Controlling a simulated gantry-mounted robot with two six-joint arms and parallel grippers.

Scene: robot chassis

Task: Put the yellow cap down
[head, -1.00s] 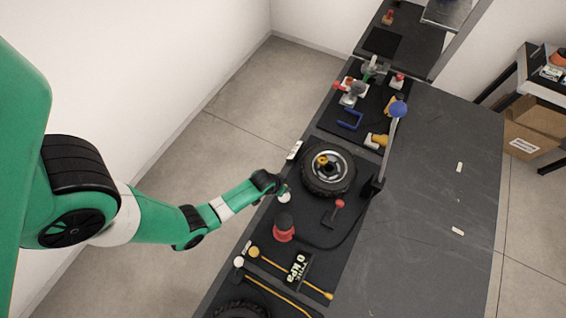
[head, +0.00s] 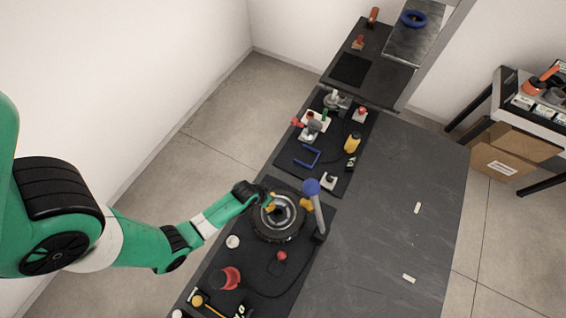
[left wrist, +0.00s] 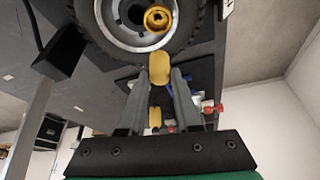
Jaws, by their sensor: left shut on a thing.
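My left gripper (head: 259,196) is at the upper left edge of the wheel (head: 281,236) in the head view. In the left wrist view, the left gripper (left wrist: 157,76) is shut on the yellow cap (left wrist: 158,68), a small rounded piece between its fingertips. A yellow ring (left wrist: 158,19) sits by the wheel's hub, just beyond the cap. The wheel (left wrist: 103,22) fills the top of that view. In the head view a yellow spot (head: 270,204) shows over the hub; I cannot tell there whether it is the cap or the ring. My right gripper is not in view.
A lever with a blue ball (head: 311,187) stands right of the wheel. A red cup-like piece (head: 228,278) and a white disc (head: 233,242) lie nearer on the dark mat. Several tools, including a blue U-shaped piece (head: 306,158), lie beyond. The table's right half (head: 390,240) is mostly clear.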

